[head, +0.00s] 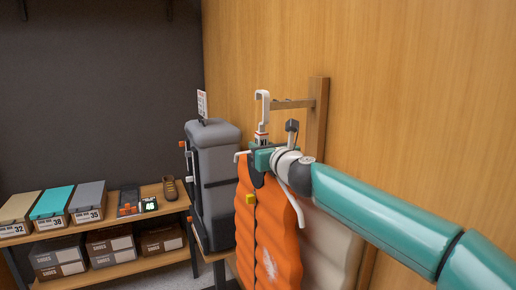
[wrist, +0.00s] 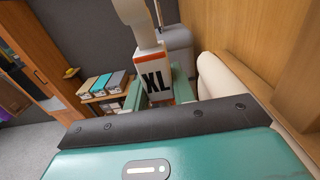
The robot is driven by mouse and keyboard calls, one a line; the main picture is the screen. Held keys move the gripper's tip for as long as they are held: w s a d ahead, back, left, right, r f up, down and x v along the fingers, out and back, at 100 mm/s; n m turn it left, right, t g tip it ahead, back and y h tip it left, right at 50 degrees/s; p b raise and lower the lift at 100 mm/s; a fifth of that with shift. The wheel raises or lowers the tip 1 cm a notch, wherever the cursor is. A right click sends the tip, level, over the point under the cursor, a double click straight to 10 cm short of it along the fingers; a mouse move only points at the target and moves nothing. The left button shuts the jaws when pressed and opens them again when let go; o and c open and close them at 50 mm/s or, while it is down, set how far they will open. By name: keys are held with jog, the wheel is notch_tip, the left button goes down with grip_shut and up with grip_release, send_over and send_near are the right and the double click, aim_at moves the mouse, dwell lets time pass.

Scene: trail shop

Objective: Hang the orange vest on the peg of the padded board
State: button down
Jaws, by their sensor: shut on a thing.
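The orange vest (head: 275,225) hangs upright from a white hanger (head: 263,108) with an open hook at its top. My gripper (head: 261,155) is shut on the hanger's neck block, marked XL (wrist: 156,82) in the wrist view. The peg (head: 291,103) is a thin rod reaching left from a wooden post (head: 318,125). The hook appears at the peg's left end; I cannot tell whether it is over the peg or in front of it. The beige padded board (head: 330,240) is partly hidden behind the vest and my arm; its pale edge shows in the wrist view (wrist: 222,90).
A tall grey pack (head: 213,165) with a sign stands on a wooden stand just left of the vest. A low shelf (head: 110,255) at left holds shoe boxes (head: 52,205) and a brown boot (head: 169,189). A wooden wall (head: 430,100) is close on the right.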

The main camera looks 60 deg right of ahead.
jog(key=shift+s+d, duration=0.35)
jog(key=shift+d, duration=0.3)
jog(key=shift+s+d, duration=0.35)
jog(key=shift+d, duration=0.25)
jog(key=shift+s+d, duration=0.1)
jog(key=shift+d, duration=0.05)
jog(key=shift+s+d, duration=0.35)
jog(key=shift+d, duration=0.2)
jog(key=shift+s+d, duration=0.35)
jog(key=shift+d, duration=0.2)
jog(key=shift+f, duration=0.95)
